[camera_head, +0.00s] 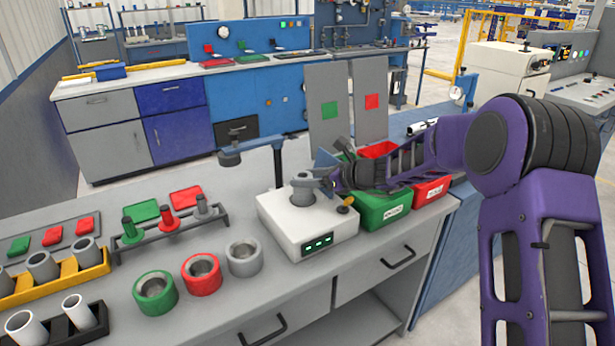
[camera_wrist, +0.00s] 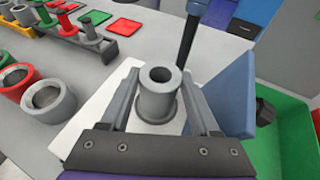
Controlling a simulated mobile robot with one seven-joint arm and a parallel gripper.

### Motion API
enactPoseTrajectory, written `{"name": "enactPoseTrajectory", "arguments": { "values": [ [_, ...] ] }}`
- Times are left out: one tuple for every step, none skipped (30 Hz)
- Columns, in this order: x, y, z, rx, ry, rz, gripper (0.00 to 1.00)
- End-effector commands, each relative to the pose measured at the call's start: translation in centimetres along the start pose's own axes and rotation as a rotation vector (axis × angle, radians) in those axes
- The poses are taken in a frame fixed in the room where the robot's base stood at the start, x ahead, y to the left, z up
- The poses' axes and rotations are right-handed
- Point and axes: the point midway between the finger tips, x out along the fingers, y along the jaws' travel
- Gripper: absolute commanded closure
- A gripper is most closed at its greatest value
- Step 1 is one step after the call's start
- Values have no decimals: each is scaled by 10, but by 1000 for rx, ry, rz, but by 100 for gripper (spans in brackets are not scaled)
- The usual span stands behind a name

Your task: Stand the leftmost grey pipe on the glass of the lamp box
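A short grey pipe (camera_head: 303,188) stands upright on the round top of the white lamp box (camera_head: 325,242). In the wrist view the pipe (camera_wrist: 159,95) shows its open upper end and a wider ring at its foot. My gripper (camera_wrist: 160,82) has one finger on each side of the pipe, with narrow gaps, and looks open. In the head view my gripper (camera_head: 322,180) comes in from the right, close to the pipe. The glass under the pipe is mostly hidden. More grey pipes stand in a yellow rack (camera_head: 62,284) at the left.
Green (camera_head: 155,292), red (camera_head: 201,275) and grey (camera_head: 244,259) rings lie left of the box. A black rack (camera_head: 60,333) holds two pale pipes. A dark post (camera_head: 278,165) stands behind the box. Green (camera_head: 385,210) and red (camera_head: 432,191) bins are at its right.

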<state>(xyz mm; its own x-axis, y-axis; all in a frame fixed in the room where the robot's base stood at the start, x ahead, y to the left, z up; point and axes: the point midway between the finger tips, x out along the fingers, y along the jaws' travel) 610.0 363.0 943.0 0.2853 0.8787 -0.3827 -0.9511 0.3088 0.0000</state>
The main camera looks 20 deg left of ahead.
Motion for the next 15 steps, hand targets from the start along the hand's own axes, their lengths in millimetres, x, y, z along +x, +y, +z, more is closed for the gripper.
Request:
{"name": "enactPoseTrajectory", "arguments": {
  "values": [
    [0, 0, 1, 0, -1, 0, 29],
    [0, 0, 0, 0, -1, 0, 23],
    [0, 0, 0, 0, 0, 0, 16],
    [0, 0, 0, 0, 0, 0, 11],
    [0, 0, 0, 0, 0, 0, 5],
    [0, 0, 0, 0, 0, 0, 3],
    [0, 0, 0, 0, 0, -1, 3],
    [0, 0, 0, 0, 0, -1, 3],
    [0, 0, 0, 0, 0, -1, 3],
    [0, -1, 0, 0, 0, -2, 3],
    [0, -1, 0, 0, 0, -2, 3],
    [0, -1, 0, 0, 1, -2, 3],
    [-1, -1, 0, 0, 1, -2, 3],
    [-2, -1, 0, 0, 1, -3, 3],
    [-4, -2, 0, 0, 2, -3, 3]
  ]
}}
